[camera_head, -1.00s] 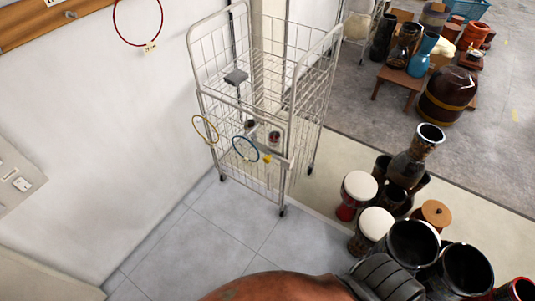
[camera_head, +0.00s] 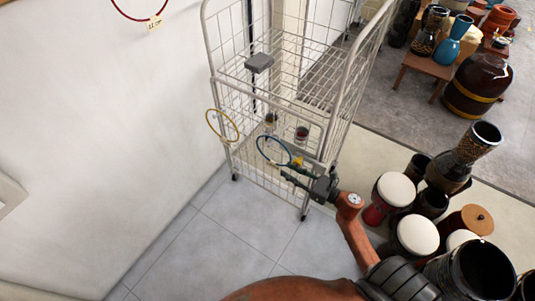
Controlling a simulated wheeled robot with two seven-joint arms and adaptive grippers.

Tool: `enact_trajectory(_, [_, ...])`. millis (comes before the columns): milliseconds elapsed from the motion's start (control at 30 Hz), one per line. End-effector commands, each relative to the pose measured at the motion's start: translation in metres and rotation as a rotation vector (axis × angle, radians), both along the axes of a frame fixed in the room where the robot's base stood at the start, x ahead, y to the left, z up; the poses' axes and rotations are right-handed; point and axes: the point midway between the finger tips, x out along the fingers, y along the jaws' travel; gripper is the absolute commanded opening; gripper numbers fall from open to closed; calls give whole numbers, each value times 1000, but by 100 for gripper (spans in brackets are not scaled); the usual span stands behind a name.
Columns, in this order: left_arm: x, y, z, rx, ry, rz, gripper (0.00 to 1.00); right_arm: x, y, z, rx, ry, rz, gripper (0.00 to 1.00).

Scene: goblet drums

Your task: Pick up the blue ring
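The blue ring (camera_head: 258,147) hangs on the near side of the wire cage cart, beside a small yellow piece (camera_head: 297,161). My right gripper (camera_head: 287,169) is at the ring's lower right, its dark fingers pointing left towards it. The fingers look spread apart, with nothing clearly between them. Whether a finger touches the ring or only overlaps it in the picture, I cannot tell. My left gripper is not in view.
The wire cage cart (camera_head: 213,60) stands by the white wall. A yellow ring (camera_head: 209,120) hangs on its left and a red ring (camera_head: 117,12) on the wall. Several drums (camera_head: 417,233) crowd the right side. The tiled floor (camera_head: 220,235) in front is clear.

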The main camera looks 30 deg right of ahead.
Motion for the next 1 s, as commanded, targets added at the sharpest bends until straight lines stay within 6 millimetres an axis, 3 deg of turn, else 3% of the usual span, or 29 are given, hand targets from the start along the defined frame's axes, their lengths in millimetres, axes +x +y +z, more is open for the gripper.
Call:
enact_trajectory(533, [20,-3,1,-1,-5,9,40,63,26,0,-4,-4,4,26])
enact_trajectory(867, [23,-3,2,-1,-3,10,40,69,27,0,-3,-2,1,26])
enact_trajectory(1000, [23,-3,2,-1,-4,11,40,69,27,0,-3,-2,1,17])
